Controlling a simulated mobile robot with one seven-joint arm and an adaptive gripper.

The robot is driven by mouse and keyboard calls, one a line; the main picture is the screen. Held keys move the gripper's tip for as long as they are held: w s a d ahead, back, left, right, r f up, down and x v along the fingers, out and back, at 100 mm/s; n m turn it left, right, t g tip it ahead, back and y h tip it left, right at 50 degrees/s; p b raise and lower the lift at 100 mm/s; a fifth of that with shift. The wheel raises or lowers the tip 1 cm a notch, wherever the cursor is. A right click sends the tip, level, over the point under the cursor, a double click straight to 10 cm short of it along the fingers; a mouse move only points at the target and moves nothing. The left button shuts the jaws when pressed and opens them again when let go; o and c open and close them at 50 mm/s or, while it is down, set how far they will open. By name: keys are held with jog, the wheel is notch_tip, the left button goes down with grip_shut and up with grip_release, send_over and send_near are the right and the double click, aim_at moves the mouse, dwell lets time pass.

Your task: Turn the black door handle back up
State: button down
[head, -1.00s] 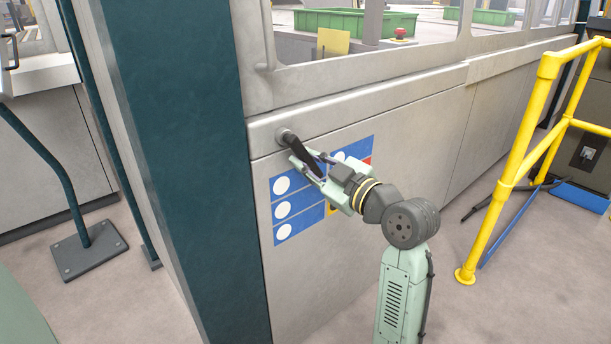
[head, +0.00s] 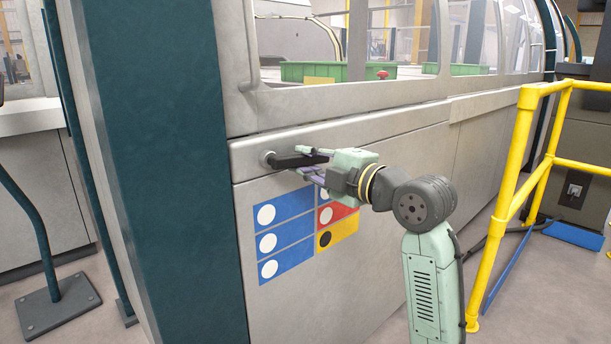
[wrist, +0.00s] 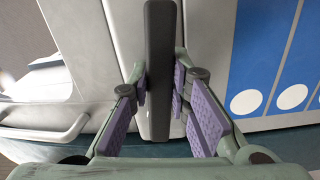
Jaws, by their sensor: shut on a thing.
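The black door handle (head: 292,160) is a lever on the grey machine panel, with its round pivot at its left end. In the head view it points to the right and lies about level. My gripper (head: 312,164) is shut on the handle near its free right end, one finger above and one below. In the wrist view the handle (wrist: 158,70) runs as a dark bar between the purple pads of my gripper (wrist: 160,90). The handle's tip is partly hidden by the fingers in the head view.
Blue, red and yellow sign labels (head: 284,238) are on the panel below the handle. A dark green post (head: 180,170) stands close on the left. A yellow railing (head: 510,190) stands on the right. A green bin (head: 312,72) shows behind the window.

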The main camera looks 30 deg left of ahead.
jog(key=shift+r+n, duration=0.4)
jog(key=shift+n, duration=0.4)
jog(key=c, duration=1.5)
grip_release()
jog(key=shift+d, duration=0.15)
jog(key=v, duration=1.1)
jog(key=shift+s+d, duration=0.2)
jog(key=shift+d, duration=0.2)
